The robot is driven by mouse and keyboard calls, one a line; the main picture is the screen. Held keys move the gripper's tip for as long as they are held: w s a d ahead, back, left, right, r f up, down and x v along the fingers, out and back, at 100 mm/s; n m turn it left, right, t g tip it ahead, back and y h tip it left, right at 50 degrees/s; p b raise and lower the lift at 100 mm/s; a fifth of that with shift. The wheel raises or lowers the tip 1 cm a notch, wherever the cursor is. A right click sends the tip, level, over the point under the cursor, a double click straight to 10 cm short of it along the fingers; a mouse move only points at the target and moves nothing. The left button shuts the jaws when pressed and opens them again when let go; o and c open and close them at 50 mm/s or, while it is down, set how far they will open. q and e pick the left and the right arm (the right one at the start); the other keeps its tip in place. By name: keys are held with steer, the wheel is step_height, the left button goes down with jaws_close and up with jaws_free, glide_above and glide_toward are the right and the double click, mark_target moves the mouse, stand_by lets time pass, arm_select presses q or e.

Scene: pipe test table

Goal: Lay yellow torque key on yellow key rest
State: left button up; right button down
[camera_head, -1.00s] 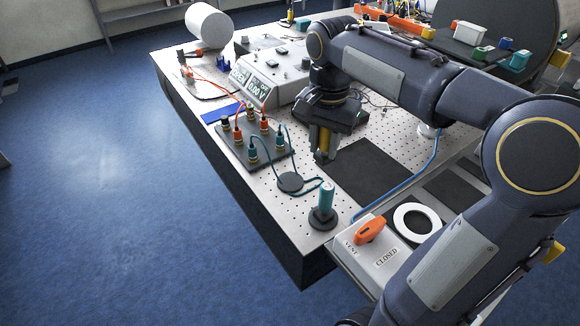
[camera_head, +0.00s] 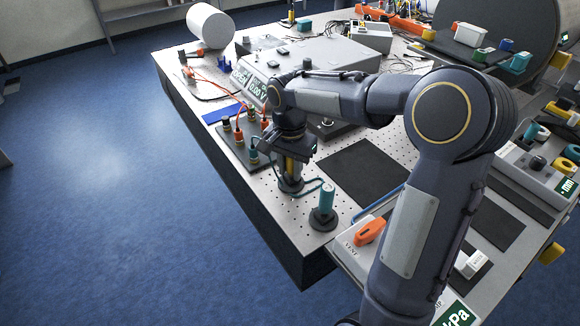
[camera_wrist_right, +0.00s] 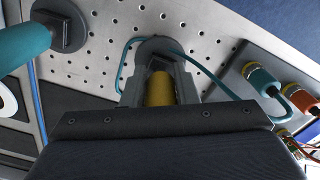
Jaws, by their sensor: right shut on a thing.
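The yellow torque key (camera_wrist_right: 160,88) shows as a yellow shaft between the fingers of my right gripper (camera_wrist_right: 158,72) in the right wrist view. In the head view a little yellow shows at my right gripper (camera_head: 290,180), which is shut on it and points down. The fingertips are over or at a dark round disc (camera_wrist_right: 156,46) on the perforated table; whether the key touches the disc I cannot tell. No rest clearly marked yellow can be made out. My left gripper is not in view.
A teal upright tool (camera_head: 327,197) stands on a dark round base close by, also in the right wrist view (camera_wrist_right: 22,45). A teal cable curves around the disc. A plug block (camera_head: 232,146) is to the left. A black mat (camera_head: 362,172) lies to the right.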

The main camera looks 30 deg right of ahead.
steer(key=c, duration=1.6)
jaws_free()
steer(key=shift+f, duration=0.2)
steer(key=o, duration=0.5)
steer(key=shift+c, duration=0.2)
steer(key=shift+r, duration=0.1)
